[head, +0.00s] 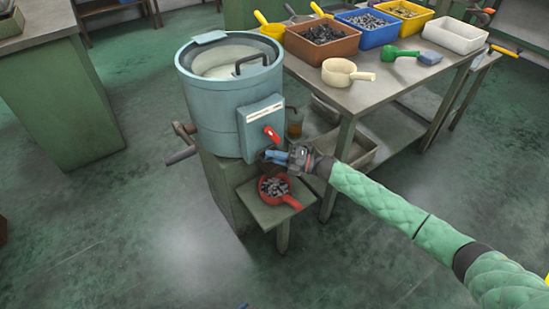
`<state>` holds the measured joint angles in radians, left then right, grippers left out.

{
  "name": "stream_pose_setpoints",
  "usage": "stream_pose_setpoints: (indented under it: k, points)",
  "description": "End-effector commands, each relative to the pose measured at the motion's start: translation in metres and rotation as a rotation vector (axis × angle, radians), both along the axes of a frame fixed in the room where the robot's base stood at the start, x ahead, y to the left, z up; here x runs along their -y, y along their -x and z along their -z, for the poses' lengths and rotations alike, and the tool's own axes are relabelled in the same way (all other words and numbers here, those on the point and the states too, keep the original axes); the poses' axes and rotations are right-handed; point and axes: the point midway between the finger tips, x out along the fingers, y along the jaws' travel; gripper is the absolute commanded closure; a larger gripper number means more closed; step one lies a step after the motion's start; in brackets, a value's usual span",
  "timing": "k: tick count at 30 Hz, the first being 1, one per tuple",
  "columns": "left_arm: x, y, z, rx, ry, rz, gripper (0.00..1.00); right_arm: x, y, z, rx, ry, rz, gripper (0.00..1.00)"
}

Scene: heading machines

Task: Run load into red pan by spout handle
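The blue-grey drum machine (212,105) stands at centre with a spout box (258,118) on its front. A red spout handle (271,134) slants on that box. The red pan (287,200) sits on a low shelf below the spout, its handle to the right, with many small dark grey pieces in it. My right gripper (275,156) reaches in from the right, just below the red handle and above the pan. Its fingers look apart from the handle; whether they are open or shut is too small to tell. My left gripper is not visible.
A table (345,98) behind right holds a brown bin (322,51), blue bin (370,38), yellow bin (412,27), white bin (455,47), a cream pan (339,72) and a green scoop (392,52). Floor at front left is clear.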

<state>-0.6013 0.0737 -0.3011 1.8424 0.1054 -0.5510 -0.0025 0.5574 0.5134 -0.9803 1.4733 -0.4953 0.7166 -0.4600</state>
Motion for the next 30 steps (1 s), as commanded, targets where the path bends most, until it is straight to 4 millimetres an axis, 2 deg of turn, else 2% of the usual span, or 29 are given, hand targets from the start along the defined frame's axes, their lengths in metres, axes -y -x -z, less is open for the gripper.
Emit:
stream_pose_setpoints:
  k: [14,20,30]
  points:
    - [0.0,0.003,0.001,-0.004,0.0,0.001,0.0,0.003,0.001,0.0,0.0,-0.001,0.0,0.8]
    - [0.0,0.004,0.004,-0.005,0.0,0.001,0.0,0.023,0.004,0.004,0.0,0.001,0.0,0.8]
    - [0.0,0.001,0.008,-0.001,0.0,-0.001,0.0,0.071,0.01,0.009,0.0,0.001,0.001,0.8]
